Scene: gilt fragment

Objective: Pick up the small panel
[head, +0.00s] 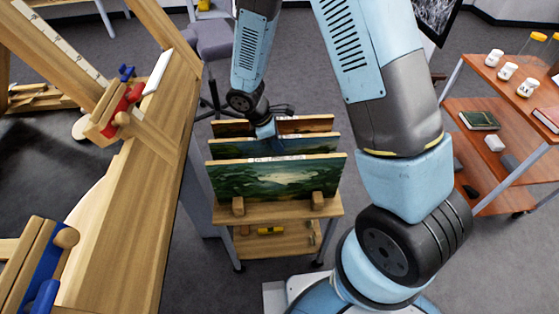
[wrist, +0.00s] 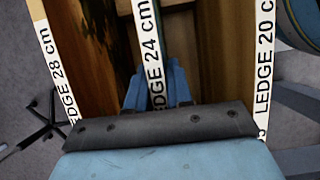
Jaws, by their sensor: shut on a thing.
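Three painted panels stand upright, one behind another, in a small wooden rack. The front panel (head: 275,180) is a dark green landscape. The middle panel (head: 232,148) and the brown-red back panel (head: 232,128) are partly hidden. In the wrist view their top edges carry labels: LEDGE 28 cm on the left panel (wrist: 55,80), LEDGE 24 cm on the middle panel (wrist: 149,35), and LEDGE 20 cm on the right panel (wrist: 264,60). My gripper (wrist: 156,85) is shut on the middle, 24 cm panel, with a blue finger on each side. In the head view my gripper (head: 272,139) is at that panel's top edge.
The wooden rack cart (head: 275,211) has a lower shelf. A large wooden easel or bench (head: 135,220) with clamps stands close on the left. A reddish shelf cart (head: 500,120) with jars and books is on the right. A grey stool (head: 210,40) is behind.

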